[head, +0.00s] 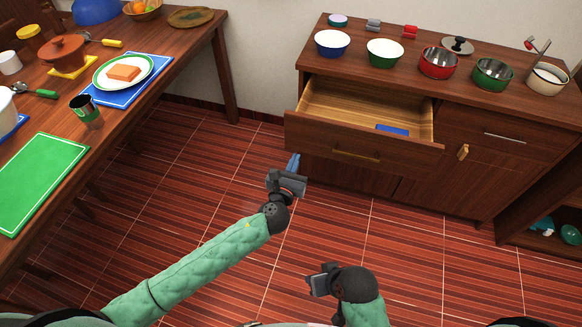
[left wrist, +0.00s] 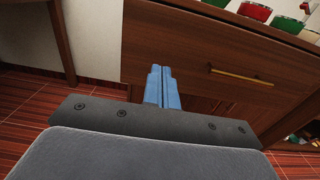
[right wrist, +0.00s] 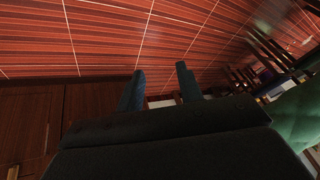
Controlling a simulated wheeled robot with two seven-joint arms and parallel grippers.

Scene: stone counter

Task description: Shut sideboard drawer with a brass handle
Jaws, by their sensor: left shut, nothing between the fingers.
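The sideboard drawer (head: 318,128) stands open in the head view, with a blue item (head: 392,130) inside. Its brass handle (head: 357,156) is on the drawer front; the handle also shows in the left wrist view (left wrist: 241,76). My left gripper (head: 294,162) is shut and empty, in front of the drawer's left part and left of the handle. In the left wrist view its blue fingers (left wrist: 162,88) are together and point at the drawer front; I cannot tell whether they touch it. My right gripper (right wrist: 160,88) is open and empty, low over the floor, away from the drawer.
Bowls and pots, including a red pot (head: 438,62), stand on the sideboard top (head: 330,66). A cupboard door with a brass handle (head: 463,152) is right of the drawer. A table (head: 200,32) with dishes is at the left. Open tiled floor (head: 190,180) lies between.

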